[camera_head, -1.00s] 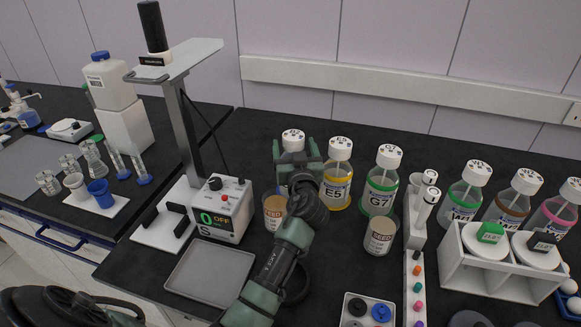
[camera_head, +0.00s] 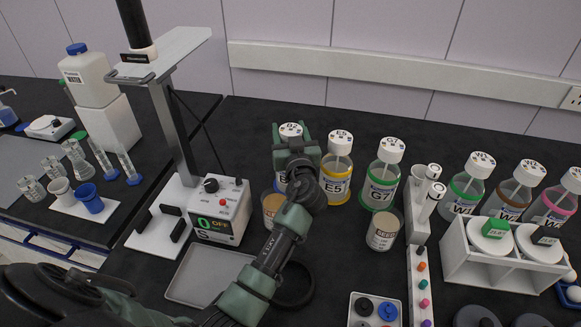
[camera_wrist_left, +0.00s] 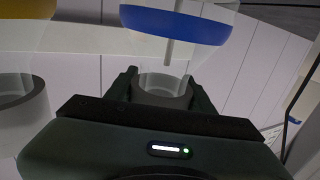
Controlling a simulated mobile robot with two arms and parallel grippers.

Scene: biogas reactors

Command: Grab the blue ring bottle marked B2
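The B2 bottle has a white cap (camera_head: 290,131) and stands at the left end of the back bottle row; most of its body is hidden behind my gripper. In the left wrist view, its blue ring (camera_wrist_left: 180,24) shows at the top. My left gripper (camera_head: 296,140) is at the cap, with a finger on either side. In the left wrist view the gripper (camera_wrist_left: 161,84) has the grey-looking cap (camera_wrist_left: 162,97) between its fingers; the fingers look open around it, and I cannot tell whether they touch it. My right gripper is not in view.
Bottle E5 (camera_head: 337,170) with a yellow ring stands close right of B2, then G7 (camera_head: 382,178) with a green ring. A seed cup (camera_head: 271,207) stands in front of B2. The stirrer stand (camera_head: 220,212) and a grey tray (camera_head: 203,275) are to the left.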

